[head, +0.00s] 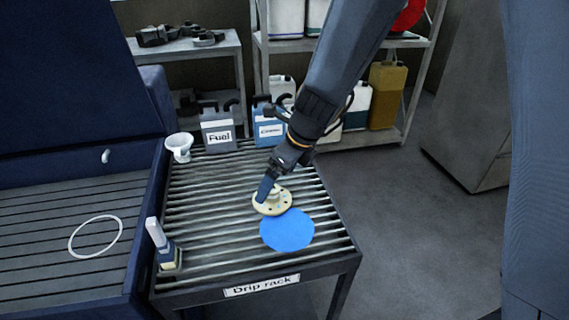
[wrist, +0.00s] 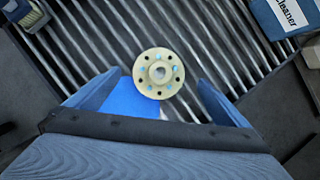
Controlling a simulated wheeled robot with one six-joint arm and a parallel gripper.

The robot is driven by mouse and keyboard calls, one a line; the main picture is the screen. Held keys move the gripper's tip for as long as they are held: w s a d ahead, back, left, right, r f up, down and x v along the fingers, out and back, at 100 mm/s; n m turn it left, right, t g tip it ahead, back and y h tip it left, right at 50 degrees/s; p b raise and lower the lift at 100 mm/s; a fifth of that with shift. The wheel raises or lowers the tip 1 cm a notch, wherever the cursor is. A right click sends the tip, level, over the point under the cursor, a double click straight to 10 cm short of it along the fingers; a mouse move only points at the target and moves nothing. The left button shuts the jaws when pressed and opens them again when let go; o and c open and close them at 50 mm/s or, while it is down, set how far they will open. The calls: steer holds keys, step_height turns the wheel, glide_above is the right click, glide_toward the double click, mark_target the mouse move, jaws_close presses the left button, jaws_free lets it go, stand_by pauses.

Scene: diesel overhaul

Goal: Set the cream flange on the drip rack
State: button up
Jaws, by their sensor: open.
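The cream flange (head: 272,201) lies on the slatted drip rack (head: 205,210), just behind a blue round patch (head: 288,231). My gripper (head: 268,188) is just above the flange. In the wrist view its two blue fingers (wrist: 157,88) stand apart on either side, with clear gaps to the flange.
On the rack stand a white funnel (head: 179,146), a Fuel can (head: 218,132), a blue cleaner can (head: 268,130) and a brush (head: 163,246). A blue washer basin with a white ring (head: 95,237) adjoins at left. Shelves with jugs (head: 386,94) stand behind; floor at right is clear.

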steer(key=v, duration=0.5)
steer(key=shift+s+d+r, duration=0.1)
steer(key=shift+d+r, duration=0.05)
steer(key=shift+r, duration=0.2)
steer(key=s+d+n+h, duration=0.1)
steer(key=s+d+n, duration=0.2)
steer(key=d+n, duration=0.3)
steer(key=s+d+f+n+h, duration=0.1)
steer(key=s+d+n, duration=0.3)
steer(key=d+n, duration=0.3)
steer(key=s+d+n+h, duration=0.2)
steer(key=s+d+n, duration=0.2)
steer(key=d+n, duration=0.3)
steer(key=n, duration=0.4)
steer(key=shift+f+g, duration=0.25)
steer(key=shift+g, duration=0.05)
steer(key=shift+s+d, duration=0.1)
